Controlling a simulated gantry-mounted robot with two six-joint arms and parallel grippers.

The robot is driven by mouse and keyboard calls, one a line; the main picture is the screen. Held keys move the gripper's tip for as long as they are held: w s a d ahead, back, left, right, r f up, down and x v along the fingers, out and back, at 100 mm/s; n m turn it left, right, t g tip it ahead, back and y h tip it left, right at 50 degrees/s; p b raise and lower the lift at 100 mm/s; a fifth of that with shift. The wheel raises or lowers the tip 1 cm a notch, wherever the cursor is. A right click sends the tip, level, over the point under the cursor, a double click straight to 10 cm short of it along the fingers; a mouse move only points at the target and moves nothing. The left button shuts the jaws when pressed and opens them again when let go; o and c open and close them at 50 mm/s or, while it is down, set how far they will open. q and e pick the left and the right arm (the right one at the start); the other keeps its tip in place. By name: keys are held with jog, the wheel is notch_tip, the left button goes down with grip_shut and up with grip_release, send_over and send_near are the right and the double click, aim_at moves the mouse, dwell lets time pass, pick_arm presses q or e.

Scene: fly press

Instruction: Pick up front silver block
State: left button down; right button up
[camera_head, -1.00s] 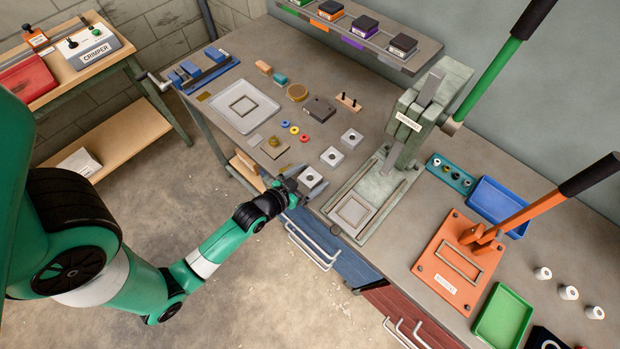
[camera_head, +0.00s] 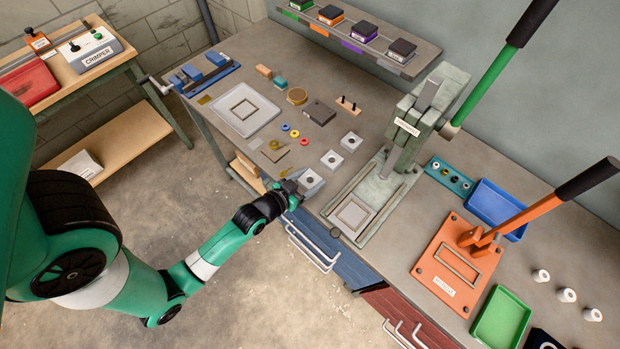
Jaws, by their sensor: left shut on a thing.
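My left gripper (camera_head: 297,184) reaches in from the lower left and is shut on this block. The gap between the block and the bench top is too small to judge. My right gripper is not in view.
The green press (camera_head: 405,140) with a frame on its base stands right of the blocks. A grey tray (camera_head: 226,124), small coloured rings (camera_head: 294,134) and a dark block (camera_head: 319,112) lie to the left and behind. An orange press (camera_head: 446,285) is farther right.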

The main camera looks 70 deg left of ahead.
aim_at(310, 180)
pick_arm(q)
notch_tip(310, 180, up, 4)
jog(key=p, duration=0.3)
jog(key=shift+f, duration=0.2)
jog(key=s+d+r+p, duration=0.3)
jog(key=s+d+r, duration=0.5)
jog(key=s+d, duration=0.1)
jog(key=shift+s+d+r, duration=0.2)
jog(key=shift+d+r, duration=0.2)
jog(key=shift+d, duration=0.3)
